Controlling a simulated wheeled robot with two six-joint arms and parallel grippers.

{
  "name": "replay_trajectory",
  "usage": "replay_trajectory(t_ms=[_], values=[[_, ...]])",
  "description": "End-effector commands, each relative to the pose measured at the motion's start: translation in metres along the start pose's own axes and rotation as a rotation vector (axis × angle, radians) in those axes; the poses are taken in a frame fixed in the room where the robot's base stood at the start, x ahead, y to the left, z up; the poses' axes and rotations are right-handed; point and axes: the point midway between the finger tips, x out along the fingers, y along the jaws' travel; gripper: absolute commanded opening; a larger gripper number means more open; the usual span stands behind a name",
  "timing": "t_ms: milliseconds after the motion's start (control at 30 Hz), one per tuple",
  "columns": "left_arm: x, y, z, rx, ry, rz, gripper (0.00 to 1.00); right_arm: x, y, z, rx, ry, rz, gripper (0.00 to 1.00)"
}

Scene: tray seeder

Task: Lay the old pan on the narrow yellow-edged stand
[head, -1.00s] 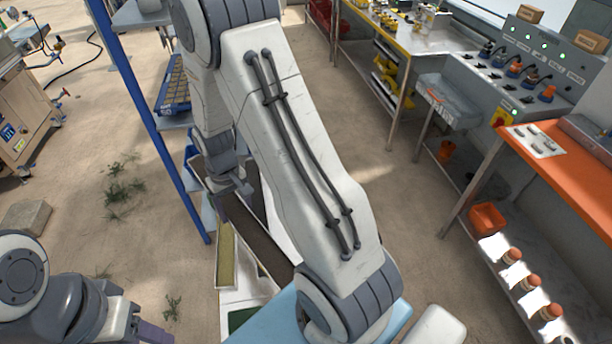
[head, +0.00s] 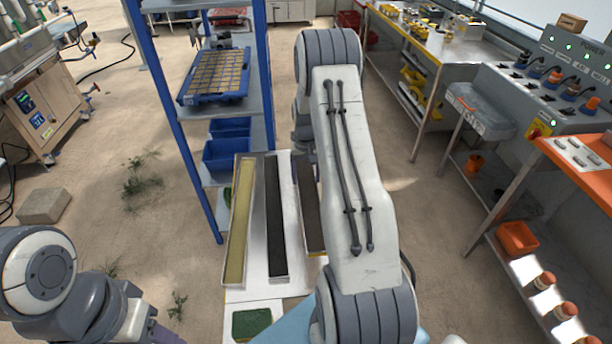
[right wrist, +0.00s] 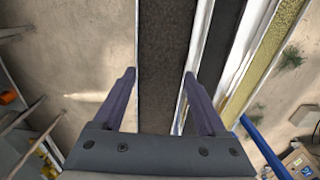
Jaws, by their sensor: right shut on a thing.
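A long narrow pan with dark brown contents (head: 310,215) lies in the grip of my right gripper, partly hidden behind my right arm in the head view. In the right wrist view, the purple fingers of my right gripper (right wrist: 158,82) sit on both sides of this brown pan (right wrist: 165,50). A pale stand (head: 291,185) with yellowish edging is under or beside it; I cannot tell whether the pan touches it. My left gripper shows only as a bit of purple finger (head: 165,336) at the bottom edge of the head view.
A black-filled pan (head: 275,215) and a yellow-filled pan (head: 239,220) lie parallel, left of the brown one. A green pad (head: 251,323) is nearer. A blue-post rack (head: 170,110) with a seed tray (head: 215,75) stands behind left.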

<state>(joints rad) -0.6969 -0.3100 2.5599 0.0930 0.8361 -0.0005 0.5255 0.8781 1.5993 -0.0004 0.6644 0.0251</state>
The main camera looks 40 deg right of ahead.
Motion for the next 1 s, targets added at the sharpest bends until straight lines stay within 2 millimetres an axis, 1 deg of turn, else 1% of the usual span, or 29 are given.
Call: replay_trajectory(t_ms=[33,633,900,1000], values=[[0.007,-0.001,0.0,0.0,0.0,0.0,0.5,0.008,0.0,0.0,0.0,0.001,0.0,0.19],[0.052,-0.004,0.003,0.0,0.0,0.0,0.5,0.067,0.0,0.0,-0.001,0.001,0.0,0.19],[0.065,-0.005,0.004,0.0,0.0,0.0,0.5,0.09,0.0,0.0,-0.001,0.002,0.0,0.19],[0.068,-0.005,0.004,0.0,0.0,0.0,0.5,0.096,0.0,0.0,-0.001,0.001,0.0,0.19]])
